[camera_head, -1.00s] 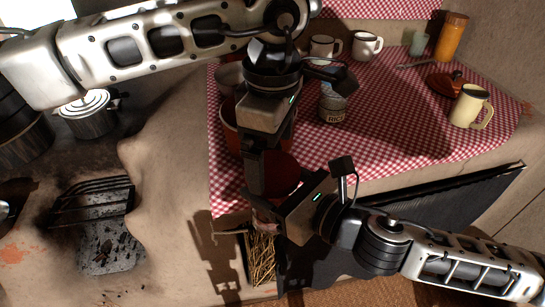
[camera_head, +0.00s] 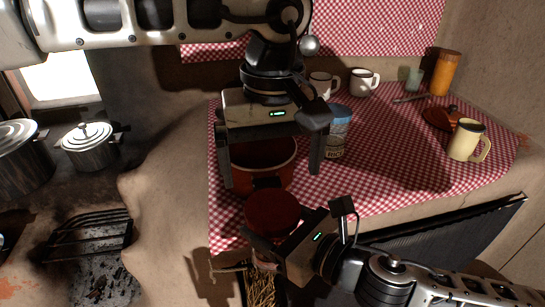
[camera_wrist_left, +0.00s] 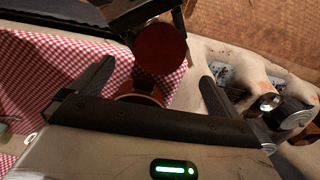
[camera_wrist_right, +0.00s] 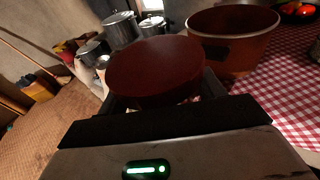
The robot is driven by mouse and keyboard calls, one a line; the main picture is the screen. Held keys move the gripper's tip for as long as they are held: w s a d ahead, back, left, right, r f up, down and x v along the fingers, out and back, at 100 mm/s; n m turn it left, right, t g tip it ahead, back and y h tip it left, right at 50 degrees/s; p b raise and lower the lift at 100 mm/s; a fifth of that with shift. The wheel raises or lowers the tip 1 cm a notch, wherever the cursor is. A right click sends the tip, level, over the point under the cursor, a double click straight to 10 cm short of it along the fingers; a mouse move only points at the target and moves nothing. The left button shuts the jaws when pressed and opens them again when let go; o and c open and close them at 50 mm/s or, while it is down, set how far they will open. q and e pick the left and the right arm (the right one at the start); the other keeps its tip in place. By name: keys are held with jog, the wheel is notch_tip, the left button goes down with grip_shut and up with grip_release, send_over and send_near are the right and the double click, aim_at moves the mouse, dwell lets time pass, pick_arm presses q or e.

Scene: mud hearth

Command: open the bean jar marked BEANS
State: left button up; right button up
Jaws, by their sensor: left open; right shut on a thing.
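A jar with a round dark red lid (camera_head: 273,210) is in my right gripper (camera_head: 268,240), held upright in front of the table edge. The lid covers its top; it also shows in the left wrist view (camera_wrist_left: 160,48) and right wrist view (camera_wrist_right: 155,70). Most of the jar's body is hidden under the lid and behind the fingers, and I cannot read any BEANS mark. My left gripper (camera_head: 272,170) is open and empty above and behind the lid, apart from it, fingers pointing down.
A red pot (camera_head: 285,178) stands on the checked cloth behind the lid. A RICE jar (camera_head: 338,140), mugs (camera_head: 364,82), a yellow mug (camera_head: 465,140) and an orange jar (camera_head: 446,75) stand to the right. The hearth grate (camera_head: 90,237) is at left. Straw (camera_head: 262,290) lies below.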

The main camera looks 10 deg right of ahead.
aim_at(273, 208)
pick_arm(q)
notch_tip(273, 208, down, 7)
jog(key=shift+f, duration=0.2)
dwell(0.3)
jog(key=c, duration=1)
jog(key=n, duration=1.2)
jog(key=shift+n, duration=0.4)
jog(key=n, duration=0.4)
jog(key=shift+r, duration=0.1)
jog(key=o, duration=1)
